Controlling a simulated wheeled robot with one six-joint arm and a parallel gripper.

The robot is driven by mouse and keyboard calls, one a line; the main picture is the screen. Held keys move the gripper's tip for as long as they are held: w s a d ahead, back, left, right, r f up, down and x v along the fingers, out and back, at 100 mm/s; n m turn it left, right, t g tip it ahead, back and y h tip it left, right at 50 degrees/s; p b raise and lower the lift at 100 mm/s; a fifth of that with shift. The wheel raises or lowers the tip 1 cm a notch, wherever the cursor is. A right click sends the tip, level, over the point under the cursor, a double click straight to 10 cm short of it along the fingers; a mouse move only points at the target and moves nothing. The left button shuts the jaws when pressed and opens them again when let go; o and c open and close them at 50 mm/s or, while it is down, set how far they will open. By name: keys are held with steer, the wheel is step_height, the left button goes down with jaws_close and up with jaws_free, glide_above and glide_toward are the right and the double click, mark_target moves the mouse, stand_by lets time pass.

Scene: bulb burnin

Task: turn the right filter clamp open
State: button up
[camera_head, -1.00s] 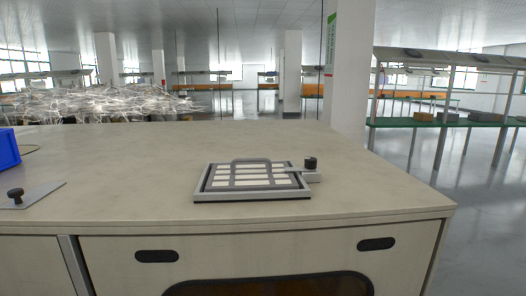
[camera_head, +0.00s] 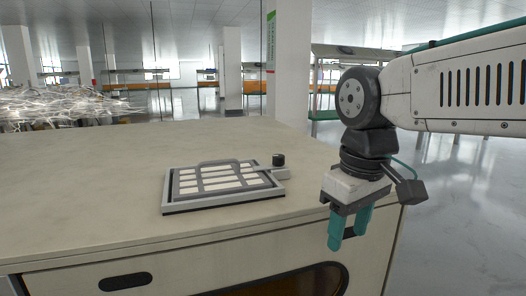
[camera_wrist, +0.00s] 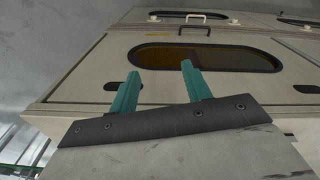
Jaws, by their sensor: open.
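The filter (camera_head: 219,180) is a grey frame with white panels and a handle at its back edge. It lies in a low grey tray (camera_head: 225,205) on the cabinet top. The right filter clamp has a black knob (camera_head: 278,160) on a light bar (camera_head: 274,174) that reaches over the frame's right edge. My gripper (camera_head: 348,232) hangs right of the clamp, beyond the cabinet's front right edge, and touches nothing. Its teal fingers are apart and empty. In the wrist view my gripper (camera_wrist: 156,80) points toward the cabinet front; the clamp cannot be made out there.
The cabinet top (camera_head: 100,180) is clear around the tray. The cabinet front has a dark window (camera_head: 290,282) and a recessed black handle (camera_head: 125,281). A white pillar (camera_head: 290,70) and shelving (camera_head: 350,55) stand behind.

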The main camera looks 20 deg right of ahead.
steer(key=w+a+r+n, duration=0.1)
steer(key=w+r+n, duration=0.2)
steer(key=w+r, duration=0.3)
steer(key=w+a+r+n, duration=0.1)
steer(key=w+r+n, duration=0.25)
steer(key=w, duration=0.45)
step_height(320, 180, up, 4)
steer(key=n+g, duration=0.1)
steer(key=n, duration=0.2)
glide_above(279, 155)
steer(key=shift+s, duration=0.45)
steer(key=shift+w+n, duration=0.25)
steer(key=shift+w, duration=0.05)
steer(key=shift+w+f, duration=0.1)
steer(key=shift+f, duration=0.25)
step_height(279, 155, down, 7)
steer(key=shift+r, duration=0.1)
steer(key=c, duration=1)
